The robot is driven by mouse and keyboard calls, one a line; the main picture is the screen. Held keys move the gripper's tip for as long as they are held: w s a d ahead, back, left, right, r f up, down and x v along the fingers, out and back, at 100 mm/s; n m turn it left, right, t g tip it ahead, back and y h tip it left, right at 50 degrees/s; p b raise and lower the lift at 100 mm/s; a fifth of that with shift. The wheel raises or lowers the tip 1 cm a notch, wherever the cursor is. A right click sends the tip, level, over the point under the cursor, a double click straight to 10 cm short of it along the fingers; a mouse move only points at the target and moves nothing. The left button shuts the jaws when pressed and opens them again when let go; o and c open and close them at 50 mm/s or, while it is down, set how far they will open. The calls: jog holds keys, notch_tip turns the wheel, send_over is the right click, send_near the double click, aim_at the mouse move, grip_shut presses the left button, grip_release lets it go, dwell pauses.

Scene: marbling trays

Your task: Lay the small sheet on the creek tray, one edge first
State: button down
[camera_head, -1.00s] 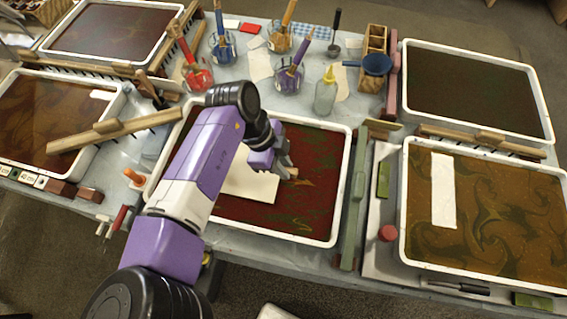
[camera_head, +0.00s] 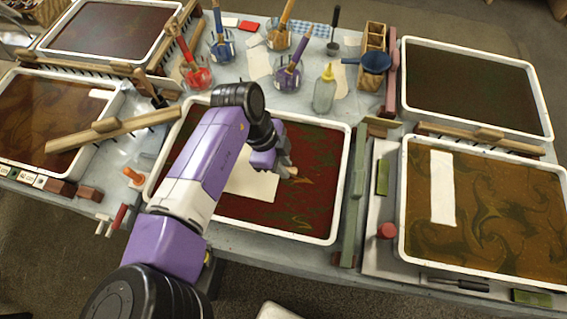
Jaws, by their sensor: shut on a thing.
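The small sheet (camera_head: 252,187) is a cream rectangle over the dark red and green bath of the middle tray (camera_head: 338,208), partly hidden by my arm. I cannot tell how much of it touches the surface. My gripper (camera_head: 287,171) is low over this tray at the sheet's right end, with its fingers shut on the sheet. A small tan bit shows at the fingertips. No label that I can read tells which tray is the creek tray.
A brown swirled tray (camera_head: 412,232) with a white strip (camera_head: 442,188) lies at right. A green rail (camera_head: 350,205) stands between the trays. Jars with brushes, a clear bottle (camera_head: 324,92) and a wooden rack (camera_head: 373,42) stand behind. A wooden bar (camera_head: 125,128) crosses the left tray.

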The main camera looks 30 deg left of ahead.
dwell(0.4)
jog(key=c, duration=1.2)
grip_release()
jog(key=shift+c, duration=0.2)
jog(key=shift+o, duration=0.5)
jog(key=shift+o, duration=1.2)
jog(key=shift+r, duration=0.1)
jog(key=shift+r+p, duration=3.1)
jog(key=shift+r, duration=0.85)
